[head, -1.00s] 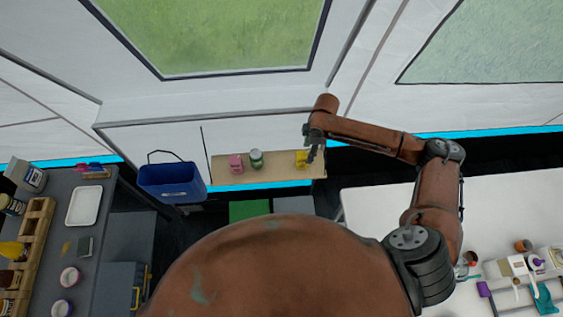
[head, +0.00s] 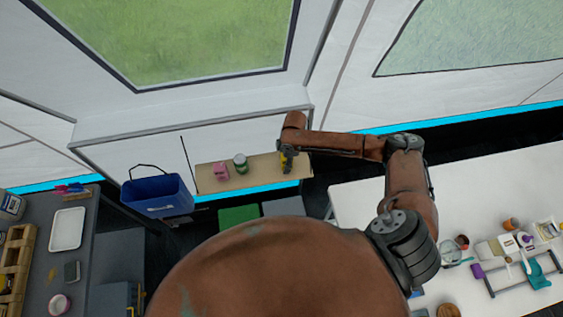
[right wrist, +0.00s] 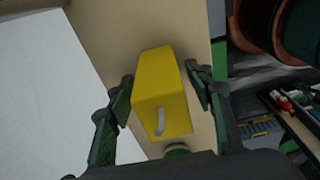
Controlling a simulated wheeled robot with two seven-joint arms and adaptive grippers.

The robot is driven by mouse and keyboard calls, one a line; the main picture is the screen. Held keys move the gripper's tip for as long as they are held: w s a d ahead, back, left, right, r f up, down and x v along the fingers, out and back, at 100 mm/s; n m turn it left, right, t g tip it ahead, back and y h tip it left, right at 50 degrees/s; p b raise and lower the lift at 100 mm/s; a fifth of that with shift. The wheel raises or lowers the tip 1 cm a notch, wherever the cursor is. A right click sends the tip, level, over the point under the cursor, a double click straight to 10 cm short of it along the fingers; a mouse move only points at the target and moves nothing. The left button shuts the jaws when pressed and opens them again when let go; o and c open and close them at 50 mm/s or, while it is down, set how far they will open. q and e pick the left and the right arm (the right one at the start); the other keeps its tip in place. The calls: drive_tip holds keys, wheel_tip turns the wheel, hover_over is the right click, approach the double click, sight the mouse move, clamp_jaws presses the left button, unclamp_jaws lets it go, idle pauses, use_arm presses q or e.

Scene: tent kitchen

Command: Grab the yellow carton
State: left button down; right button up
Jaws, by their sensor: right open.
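The yellow carton (right wrist: 158,88) stands on a narrow wooden shelf (head: 236,180). In the right wrist view it lies between the two spread fingers of my right gripper (right wrist: 160,95), with a gap on each side. A pale curved mark or straw shows on its near end. In the head view the right gripper (head: 287,163) covers most of the carton, and only a little yellow (head: 283,160) shows beside it. My right gripper is open. My left gripper is not in view.
A green-and-white can (head: 240,163) and a pink carton (head: 220,172) stand left of the yellow one on the shelf. A blue bin (head: 157,195) is further left. The white wall is close behind the shelf. A white table (head: 480,190) with several items is at right.

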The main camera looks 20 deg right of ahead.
drive_tip(key=shift+c, duration=0.4)
drive_tip(key=c, duration=0.9)
drive_tip(key=shift+o, duration=0.2)
drive_tip(key=shift+r, duration=0.15)
